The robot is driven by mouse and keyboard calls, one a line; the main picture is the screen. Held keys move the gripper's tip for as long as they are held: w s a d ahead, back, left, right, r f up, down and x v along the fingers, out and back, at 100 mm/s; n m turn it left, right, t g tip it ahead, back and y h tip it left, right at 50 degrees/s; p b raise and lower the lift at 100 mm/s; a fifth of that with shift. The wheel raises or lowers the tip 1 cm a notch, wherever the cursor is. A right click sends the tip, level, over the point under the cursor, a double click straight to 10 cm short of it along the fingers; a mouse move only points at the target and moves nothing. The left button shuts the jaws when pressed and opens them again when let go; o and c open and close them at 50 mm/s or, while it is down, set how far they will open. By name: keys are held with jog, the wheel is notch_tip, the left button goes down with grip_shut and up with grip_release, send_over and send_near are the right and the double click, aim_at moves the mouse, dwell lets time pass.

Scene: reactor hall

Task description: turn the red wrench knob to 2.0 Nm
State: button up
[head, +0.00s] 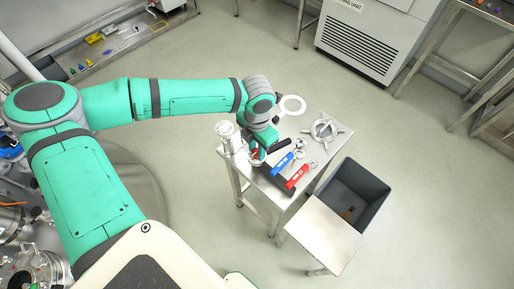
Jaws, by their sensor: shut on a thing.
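The red wrench (298,178) lies on the small steel table, with a white label on its handle and a ring-shaped head at its upper right end. A blue wrench (283,163) lies beside it on the left. My gripper (257,156) is at the table's left part, left of the blue wrench and apart from the red wrench's handle. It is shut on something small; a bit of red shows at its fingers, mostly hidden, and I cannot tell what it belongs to. No knob setting is readable in the head view.
The steel table (262,187) also bears a white ring (292,105), a grey spoked part (324,131) and a clear cylindrical thing (226,135). A dark strip lies under the wrench handles. A grey bin (373,180) stands at the right.

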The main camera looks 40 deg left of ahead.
jog(key=m, duration=0.4)
jog(key=shift+m, duration=1.7)
jog(key=o, duration=1.1)
jog(key=shift+r, duration=0.1)
notch_tip(320, 180, up, 11)
jog(key=shift+f, duration=0.15)
